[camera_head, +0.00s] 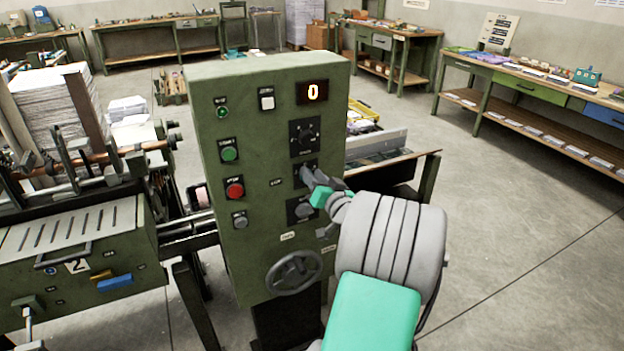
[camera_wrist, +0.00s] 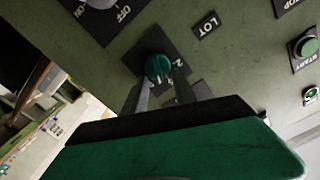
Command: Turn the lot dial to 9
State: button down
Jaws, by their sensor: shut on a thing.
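The lot dial (camera_wrist: 158,66) is a small round green knob on a dark square plate, beside the label "LOT" (camera_wrist: 205,25) in the wrist view. My gripper (camera_wrist: 161,84) is shut on this knob, one finger on each side. A digit that looks like 2 shows on the plate near the right finger; the other digits are hidden or unclear. In the head view my gripper (camera_head: 307,178) reaches the middle plate of the green control cabinet (camera_head: 253,120) and mostly covers the dial.
Another dial (camera_head: 304,134) sits just above and an ON/OFF switch (camera_head: 300,210) just below. A green button (camera_head: 229,150) and a red button (camera_head: 235,190) are to the left. A handwheel (camera_head: 294,272) juts out lower down. Open floor lies to the right.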

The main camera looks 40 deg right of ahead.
jog(key=m, duration=0.3)
jog(key=shift+d+f+m, duration=0.2)
jog(key=shift+d+m, duration=0.05)
jog(key=shift+m, duration=0.05)
jog(key=shift+s+d+f+m, duration=0.1)
jog(key=shift+d+f+m, duration=0.05)
jog(key=shift+m, duration=1.55)
jog(key=c, duration=1)
grip_release()
jog(key=shift+s, duration=0.1)
jog(key=b+v, duration=0.1)
jog(key=v, duration=0.6)
jog(key=shift+s, duration=0.3)
